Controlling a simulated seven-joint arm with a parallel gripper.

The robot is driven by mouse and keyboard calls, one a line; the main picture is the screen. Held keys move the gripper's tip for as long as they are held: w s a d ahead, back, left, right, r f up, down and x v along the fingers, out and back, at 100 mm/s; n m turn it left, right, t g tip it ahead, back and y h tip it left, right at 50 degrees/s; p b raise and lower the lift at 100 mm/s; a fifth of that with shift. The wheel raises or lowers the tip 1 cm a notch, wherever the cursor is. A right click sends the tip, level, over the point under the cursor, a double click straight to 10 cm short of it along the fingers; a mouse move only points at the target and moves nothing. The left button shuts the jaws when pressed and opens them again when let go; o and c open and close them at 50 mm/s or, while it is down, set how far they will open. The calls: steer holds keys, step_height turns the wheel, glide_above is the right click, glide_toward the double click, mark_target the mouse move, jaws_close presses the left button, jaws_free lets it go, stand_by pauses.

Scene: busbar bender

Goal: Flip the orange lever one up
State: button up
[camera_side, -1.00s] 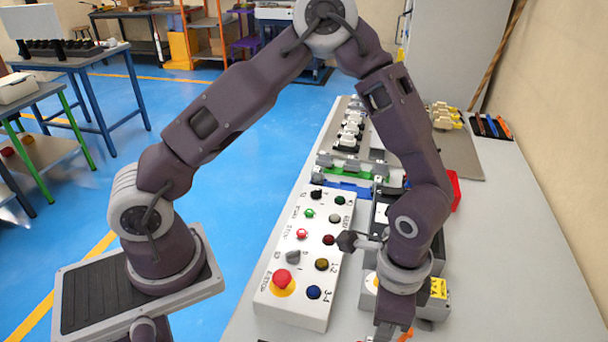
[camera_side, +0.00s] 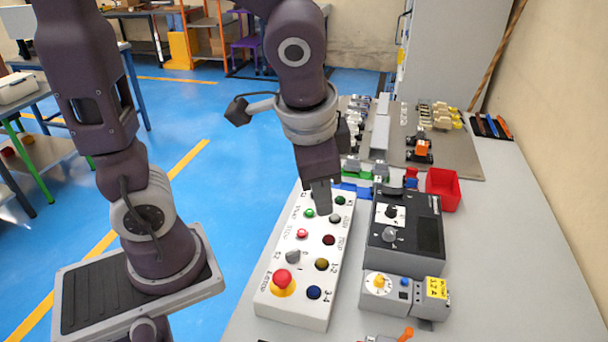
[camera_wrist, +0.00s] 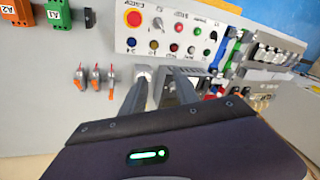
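Three small levers with orange tips stand in a row in the wrist view: the left lever (camera_wrist: 80,86), the middle lever (camera_wrist: 96,86) and the right lever (camera_wrist: 111,92). I cannot tell which is lever one. Their orange ends point toward the bottom of that picture. In the side view only one orange lever end (camera_side: 407,334) shows clearly, at the bottom edge. My gripper (camera_side: 321,208) is above the white button box, well away from the levers. In the wrist view my gripper (camera_wrist: 162,75) shows two separated fingers with nothing held between them.
The white button box (camera_side: 263,300) has a red emergency button (camera_side: 283,278) and several coloured buttons. A dark control unit (camera_side: 405,245) and a grey unit with a yellow dial (camera_side: 378,284) stand right of it. A red bin (camera_side: 443,188) is farther back. The right table side is clear.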

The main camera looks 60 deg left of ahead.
steer(key=shift+s+a+r+n+t, duration=0.3)
steer(key=shift+s+a+r+n, duration=0.3)
steer(key=shift+s+a+r, duration=0.3)
steer(key=shift+d+f, duration=0.1)
steer(key=s+a+r+n+t+h, duration=0.2)
steer(key=s+r+n, duration=0.1)
steer(key=s, duration=0.4)
steer(key=shift+s+a+r, duration=0.15)
steer(key=shift+s, duration=0.05)
